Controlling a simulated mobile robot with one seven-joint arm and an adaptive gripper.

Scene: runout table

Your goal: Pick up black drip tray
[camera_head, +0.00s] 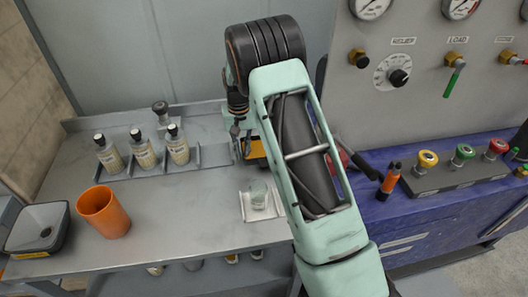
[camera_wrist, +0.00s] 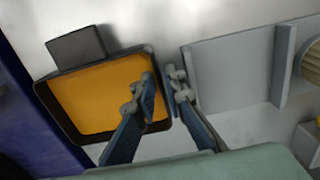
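The black drip tray (camera_wrist: 62,119) shows in the wrist view as a shallow tray with a black rim, an orange inside and a dark block at its far edge. In the head view only a yellow-orange bit of it (camera_head: 257,149) shows beside my arm; the rest is hidden. My gripper (camera_wrist: 164,88) is at the tray's right side wall, with one finger over the inside and the other outside. The fingers are apart with the rim between them; I see no clear contact. In the head view my gripper (camera_head: 240,133) points down and is partly hidden.
A grey rack (camera_head: 200,156) with several bottles stands left of my gripper. A clear glass (camera_head: 258,195) on a white coaster, an orange cup (camera_head: 104,212) and a black-grey dish (camera_head: 38,228) are nearer. A blue control console (camera_head: 430,215) is at right.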

